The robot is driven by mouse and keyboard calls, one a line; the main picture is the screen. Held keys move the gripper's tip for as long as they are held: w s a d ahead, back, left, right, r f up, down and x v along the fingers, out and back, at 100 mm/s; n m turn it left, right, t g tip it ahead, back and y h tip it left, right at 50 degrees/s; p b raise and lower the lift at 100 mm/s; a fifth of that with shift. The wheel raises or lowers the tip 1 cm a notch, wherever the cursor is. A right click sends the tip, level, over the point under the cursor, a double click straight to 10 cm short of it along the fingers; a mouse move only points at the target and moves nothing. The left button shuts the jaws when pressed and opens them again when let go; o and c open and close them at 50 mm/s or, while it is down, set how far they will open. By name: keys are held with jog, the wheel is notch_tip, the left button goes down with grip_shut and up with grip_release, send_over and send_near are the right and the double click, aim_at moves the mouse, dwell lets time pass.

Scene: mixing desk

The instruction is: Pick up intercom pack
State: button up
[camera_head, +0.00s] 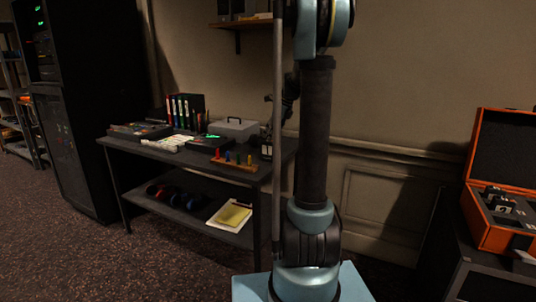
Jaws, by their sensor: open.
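In the head view, an open orange case (487,236) stands at the right edge on a dark stand. Small black packs (494,191) with pale number markings sit in its dark insert. They may be the intercom packs, but they are too small to be sure. My arm (314,140) rises through the middle of the view, well left of the case. Its upper end leaves the top of the picture. I cannot make out my gripper. A dark shape (288,95) partly behind the arm cannot be told clearly.
A dark two-level table (190,170) stands at left centre with binders (184,108), a grey box (234,129) and a rack of coloured pegs (234,162). Its lower shelf holds papers (230,216). A black cabinet (75,150) stands farther left. The carpet at lower left is clear.

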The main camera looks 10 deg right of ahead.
aim_at(269, 151)
jog(key=shift+x, duration=2.6)
jog(key=shift+s+d, duration=0.1)
jog(key=shift+c, duration=0.5)
grip_shut()
